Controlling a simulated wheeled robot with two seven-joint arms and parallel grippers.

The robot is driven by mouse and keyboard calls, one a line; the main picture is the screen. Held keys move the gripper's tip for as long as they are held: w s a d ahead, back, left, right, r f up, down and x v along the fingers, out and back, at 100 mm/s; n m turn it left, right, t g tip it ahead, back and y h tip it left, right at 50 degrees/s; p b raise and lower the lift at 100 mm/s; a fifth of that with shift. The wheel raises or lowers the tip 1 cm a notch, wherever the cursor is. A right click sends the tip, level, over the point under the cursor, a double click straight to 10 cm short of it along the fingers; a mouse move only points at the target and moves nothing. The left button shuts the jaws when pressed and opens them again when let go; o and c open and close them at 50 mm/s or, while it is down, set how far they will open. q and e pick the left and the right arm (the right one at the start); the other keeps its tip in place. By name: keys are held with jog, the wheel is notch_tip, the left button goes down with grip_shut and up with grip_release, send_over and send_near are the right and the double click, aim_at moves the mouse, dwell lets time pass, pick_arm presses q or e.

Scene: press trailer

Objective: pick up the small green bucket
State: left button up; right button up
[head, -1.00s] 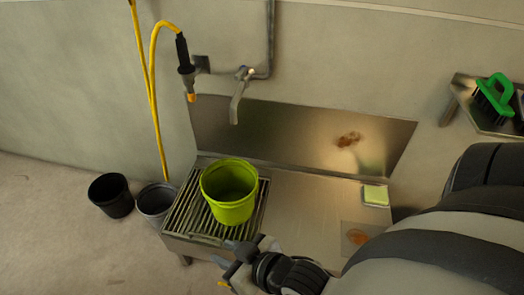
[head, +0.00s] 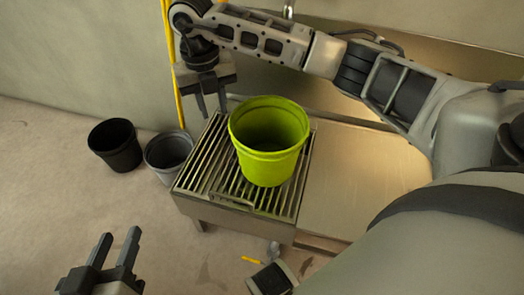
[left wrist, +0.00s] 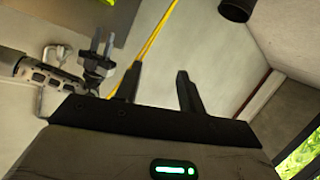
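The small green bucket (head: 268,165) stands upright and empty on a slatted metal grate (head: 208,165) in the head view. My right gripper (head: 213,112) hangs down at the far left of the bucket, above the grate's back edge. Its fingers are apart with nothing between them, and it does not touch the bucket. My left gripper (head: 119,236) is at the lower left, over the floor and away from the bucket. Its fingers are apart and empty, as the left wrist view (left wrist: 158,82) also shows. My right gripper also shows there (left wrist: 98,48).
A black bucket (head: 116,158) and a grey bucket (head: 168,160) stand on the floor left of the grate. A yellow hose (head: 169,50) hangs by the wall. The metal counter (head: 360,165) right of the green bucket is bare where visible.

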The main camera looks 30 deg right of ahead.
jog(key=shift+m+h, duration=0.3)
jog(key=shift+h, duration=0.3)
jog(key=d+f+b, duration=0.1)
jog(key=f, duration=0.2)
jog(key=d+f+b, duration=0.1)
jog(key=f, duration=0.2)
jog(key=d+f+b, duration=0.1)
jog(key=f, duration=0.2)
jog(key=shift+w+d+f, duration=0.25)
jog(key=shift+w+f, duration=0.05)
jog(key=shift+f, duration=0.05)
notch_tip(320, 180, down, 3)
jog(key=shift+d+r+b, duration=0.15)
jog(key=shift+b, duration=0.8)
jog(key=f, duration=0.1)
jog(key=f+b, duration=0.1)
jog(key=shift+d+f, duration=0.2)
jog(key=shift+f, duration=0.1)
pick_arm(q)
jog(key=shift+w+d+r+n+t+h, duration=0.2)
jog(key=shift+d+r+n+t+h, duration=0.2)
jog(key=shift+d+r+n+h, duration=0.15)
jog(key=shift+w+d+r+n+t+h, duration=0.15)
jog(key=shift+d+r+n+t+h, duration=0.15)
jog(key=shift+r+n+t+h, duration=0.25)
pick_arm(e)
jog(key=shift+r, duration=0.1)
grip_shut()
pick_arm(q)
jog(key=shift+f, duration=0.2)
